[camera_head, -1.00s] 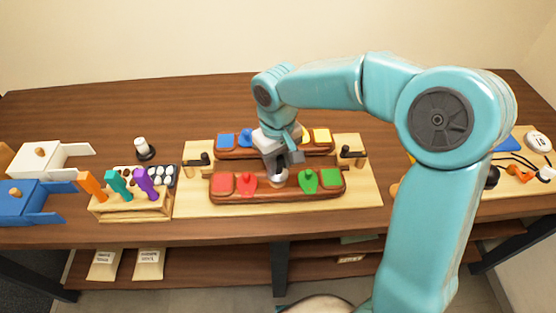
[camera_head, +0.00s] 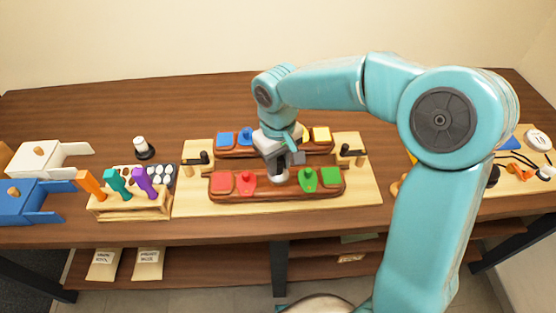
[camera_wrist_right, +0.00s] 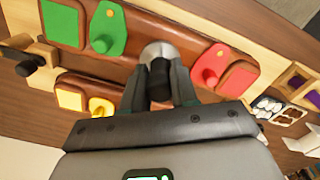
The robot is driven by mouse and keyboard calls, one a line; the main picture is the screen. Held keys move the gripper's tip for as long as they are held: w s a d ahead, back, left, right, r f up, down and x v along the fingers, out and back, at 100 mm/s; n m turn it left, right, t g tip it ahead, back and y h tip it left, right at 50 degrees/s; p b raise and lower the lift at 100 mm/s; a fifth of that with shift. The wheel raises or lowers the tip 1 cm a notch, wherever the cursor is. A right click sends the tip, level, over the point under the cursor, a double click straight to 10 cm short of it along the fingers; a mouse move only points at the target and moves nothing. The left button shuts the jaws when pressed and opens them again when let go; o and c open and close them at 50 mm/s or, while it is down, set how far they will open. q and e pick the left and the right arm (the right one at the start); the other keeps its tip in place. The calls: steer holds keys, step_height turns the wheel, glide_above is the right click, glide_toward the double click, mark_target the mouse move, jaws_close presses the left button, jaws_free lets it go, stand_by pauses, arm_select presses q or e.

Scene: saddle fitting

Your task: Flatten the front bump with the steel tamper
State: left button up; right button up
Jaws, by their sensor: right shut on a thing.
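The steel tamper (camera_wrist_right: 159,52), a round metal disc with a dark handle, is in the right wrist view between the fingers of my right gripper (camera_wrist_right: 160,92). My right gripper (camera_head: 281,163) is shut on its handle. In the head view the tamper (camera_head: 280,176) is over the middle of the front wooden bar (camera_head: 275,197), between a red pad with a knob (camera_head: 245,181) and a green one (camera_head: 308,177). The front bump is hidden beneath the tamper and gripper. I cannot tell whether the tamper touches the bar. My left gripper is not in view.
A back bar with blue (camera_head: 225,139) and yellow pads (camera_head: 321,135) stands behind, partly hidden by my right arm. A rack of orange, teal and purple handles (camera_head: 130,207) stands left. Black clamps (camera_head: 350,150) flank the bars on the light board (camera_head: 366,195).

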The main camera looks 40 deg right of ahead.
steer(key=shift+w+f, duration=0.1)
steer(key=shift+f, duration=0.25)
steer(key=shift+f+b, duration=0.55)
steer(key=shift+b, duration=0.05)
stand_by(1.9)
steer(key=shift+r+p, duration=0.65)
steer(key=shift+r, duration=0.05)
steer(key=shift+r+p, duration=1.4)
steer(key=shift+r, duration=0.45)
